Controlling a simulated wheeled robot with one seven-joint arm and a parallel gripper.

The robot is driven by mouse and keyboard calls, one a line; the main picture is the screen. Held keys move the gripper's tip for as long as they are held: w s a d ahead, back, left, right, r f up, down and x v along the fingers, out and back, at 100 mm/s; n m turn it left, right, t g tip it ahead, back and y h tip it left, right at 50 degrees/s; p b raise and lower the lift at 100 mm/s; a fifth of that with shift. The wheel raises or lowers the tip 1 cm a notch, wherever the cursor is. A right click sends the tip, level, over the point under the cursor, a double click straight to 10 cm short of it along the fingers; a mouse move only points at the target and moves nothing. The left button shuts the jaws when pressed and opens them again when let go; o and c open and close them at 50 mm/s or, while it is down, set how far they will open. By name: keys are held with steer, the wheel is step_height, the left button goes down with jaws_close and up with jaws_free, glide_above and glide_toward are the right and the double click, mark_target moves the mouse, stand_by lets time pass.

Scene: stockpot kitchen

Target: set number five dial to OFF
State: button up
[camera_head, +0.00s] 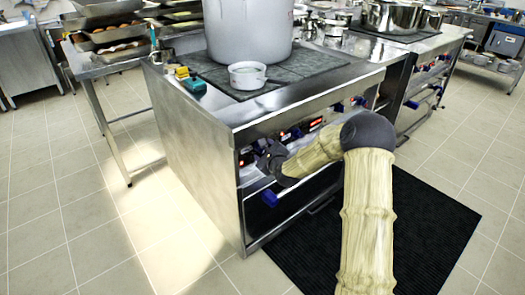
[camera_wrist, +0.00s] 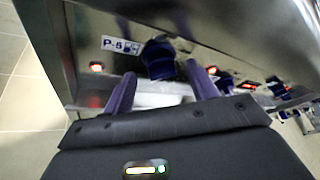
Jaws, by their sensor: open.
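The number five dial (camera_wrist: 158,58) is a dark blue knob on the stove's front panel, beside a white P-5 label (camera_wrist: 120,45) in the wrist view. My gripper (camera_wrist: 163,82) is open, with its two purple fingers pointing toward the dial. In this view one finger lies to each side of the dial; I cannot tell whether they touch it. The exact setting of the dial cannot be read. In the head view my gripper (camera_head: 268,160) is at the left end of the stove's front panel, and hides the dial there.
An orange-red light (camera_wrist: 97,67) glows left of the dial. More dark blue knobs (camera_wrist: 277,88) and lit displays run along the panel to the right. A blue handle (camera_head: 269,198) sits below my gripper. A large pot (camera_head: 248,35) and a small white pot (camera_head: 247,75) stand on the stove.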

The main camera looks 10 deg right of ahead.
steer(key=shift+x, duration=1.35)
steer(key=c, duration=1)
steer(key=shift+o, duration=0.2)
steer(key=shift+f+b, duration=0.1)
steer(key=shift+b, duration=0.25)
